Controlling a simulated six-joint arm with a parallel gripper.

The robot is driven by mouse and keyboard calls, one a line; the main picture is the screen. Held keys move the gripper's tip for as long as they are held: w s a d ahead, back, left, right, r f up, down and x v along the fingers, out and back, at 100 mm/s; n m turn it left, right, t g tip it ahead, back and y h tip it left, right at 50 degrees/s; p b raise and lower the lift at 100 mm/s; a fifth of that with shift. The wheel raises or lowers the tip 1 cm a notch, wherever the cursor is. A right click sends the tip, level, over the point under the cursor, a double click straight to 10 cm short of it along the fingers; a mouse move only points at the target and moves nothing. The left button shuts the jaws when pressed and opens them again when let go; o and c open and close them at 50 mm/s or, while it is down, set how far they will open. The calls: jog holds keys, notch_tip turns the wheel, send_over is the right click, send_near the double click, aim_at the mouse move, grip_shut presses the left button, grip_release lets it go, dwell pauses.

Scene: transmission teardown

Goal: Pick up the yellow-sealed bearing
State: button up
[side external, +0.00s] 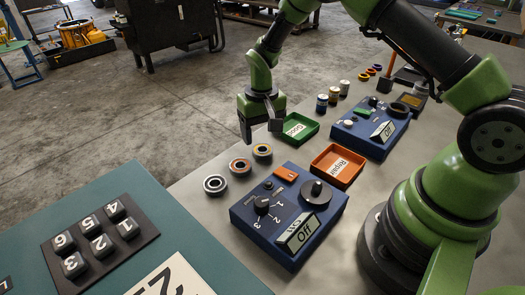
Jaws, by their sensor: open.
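The bearing with a yellow seal (262,149) lies flat on the grey bench, at the far end of a short row of three bearings. My gripper (261,133) is open and empty, pointing down just behind the yellow-sealed bearing in the picture. Its fingers appear apart from the bearing. I cannot tell their exact height above the bench.
A green tray (310,133) with a label stands right of my gripper. A red tray (346,181) labelled "Repair" and a blue control box (248,221) stand nearby. Another blue box (397,141) and small cans (322,104) are farther back. A dark number pad (101,243) is at lower left.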

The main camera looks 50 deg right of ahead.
aim_at(262, 146)
jog(key=f, duration=0.5)
jog(key=shift+d, duration=0.2)
jog(key=c, duration=0.8)
jog(key=shift+o, duration=0.2)
notch_tip(262, 146, up, 10)
